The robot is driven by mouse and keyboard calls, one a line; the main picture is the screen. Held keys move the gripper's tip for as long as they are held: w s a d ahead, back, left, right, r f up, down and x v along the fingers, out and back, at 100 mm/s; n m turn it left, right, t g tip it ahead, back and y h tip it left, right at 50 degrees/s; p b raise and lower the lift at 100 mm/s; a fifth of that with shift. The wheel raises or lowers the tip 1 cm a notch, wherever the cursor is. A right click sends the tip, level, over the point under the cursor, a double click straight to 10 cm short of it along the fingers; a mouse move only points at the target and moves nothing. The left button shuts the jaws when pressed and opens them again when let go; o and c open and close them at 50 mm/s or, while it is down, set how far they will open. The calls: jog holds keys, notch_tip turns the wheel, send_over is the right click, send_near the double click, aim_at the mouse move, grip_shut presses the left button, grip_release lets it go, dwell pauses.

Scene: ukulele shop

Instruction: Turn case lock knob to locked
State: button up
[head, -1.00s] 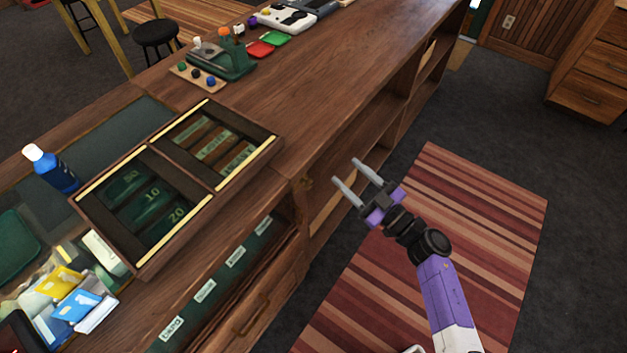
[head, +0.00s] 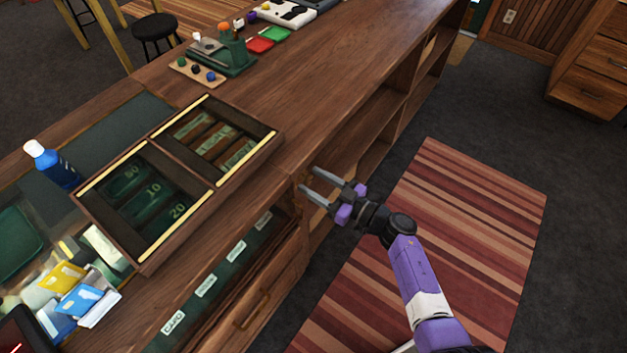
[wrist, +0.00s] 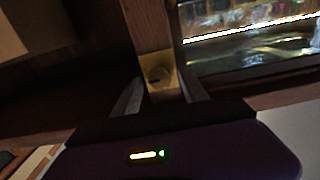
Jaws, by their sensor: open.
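The lock knob (wrist: 157,75) shows in the wrist view as a small round brass-coloured piece on a yellowish plate, set on an upright wooden post of the counter front. A dark mark shows on it; whether it is locked I cannot tell. My gripper (head: 310,180) is open, its two fingers pointing at this post in the head view. In the wrist view my gripper (wrist: 160,88) has one finger on each side of the knob's line, with nothing held. Whether the fingers touch the knob is unclear. In the head view the knob cannot be made out clearly beside the fingertips.
The wooden counter (head: 330,75) runs along my left, with open shelves below. A cash tray (head: 150,262) sits on it near its edge. A labelled drawer or case (head: 235,265) lies under the edge. The striped rug (head: 470,215) leaves free floor on the right.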

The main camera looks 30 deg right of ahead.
jog(key=shift+w+a, duration=0.1)
jog(key=shift+w, duration=0.1)
jog(key=shift+c, duration=0.2)
grip_shut()
